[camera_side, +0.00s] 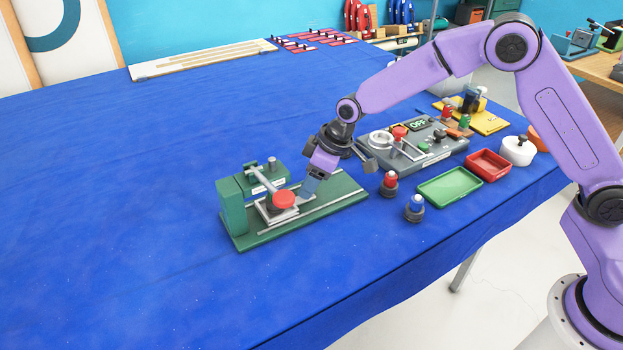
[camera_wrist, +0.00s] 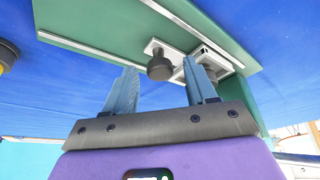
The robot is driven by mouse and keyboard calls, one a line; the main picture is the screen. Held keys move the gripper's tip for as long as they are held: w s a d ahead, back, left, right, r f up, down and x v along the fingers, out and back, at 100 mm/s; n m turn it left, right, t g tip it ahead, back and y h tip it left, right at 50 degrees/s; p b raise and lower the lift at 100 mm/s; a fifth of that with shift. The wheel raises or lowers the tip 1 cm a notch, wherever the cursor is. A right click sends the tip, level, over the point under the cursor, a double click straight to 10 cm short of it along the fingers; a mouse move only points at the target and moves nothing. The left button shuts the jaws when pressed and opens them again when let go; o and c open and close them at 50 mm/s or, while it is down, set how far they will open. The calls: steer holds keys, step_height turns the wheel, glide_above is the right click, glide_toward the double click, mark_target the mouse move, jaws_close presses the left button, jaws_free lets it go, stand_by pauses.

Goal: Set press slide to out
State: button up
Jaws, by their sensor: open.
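The green press (camera_side: 232,200) stands on a green base with pale rails running to the right. Its slide (camera_side: 264,214), a pale metal frame, sits at the left end of the rails, by the press body. A lever with a red knob (camera_side: 284,199) hangs over the slide and partly hides it. In the wrist view the slide (camera_wrist: 206,54) carries a dark round handle (camera_wrist: 160,68) on a pale strip. My gripper (camera_side: 307,192) is low over the base, right of the red knob. Its open fingers (camera_wrist: 160,75) appear on either side of the handle; contact cannot be told.
The rails right of my gripper look clear. The blue table is free at left and front.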

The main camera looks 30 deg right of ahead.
steer(key=shift+f, duration=0.1)
jaws_close()
steer(key=d, duration=1.1)
steer(key=shift+d, duration=0.35)
steer(key=shift+c, duration=0.2)
jaws_free()
steer(key=shift+o, duration=0.2)
steer(key=v, duration=1.7)
steer(key=shift+r, duration=0.25)
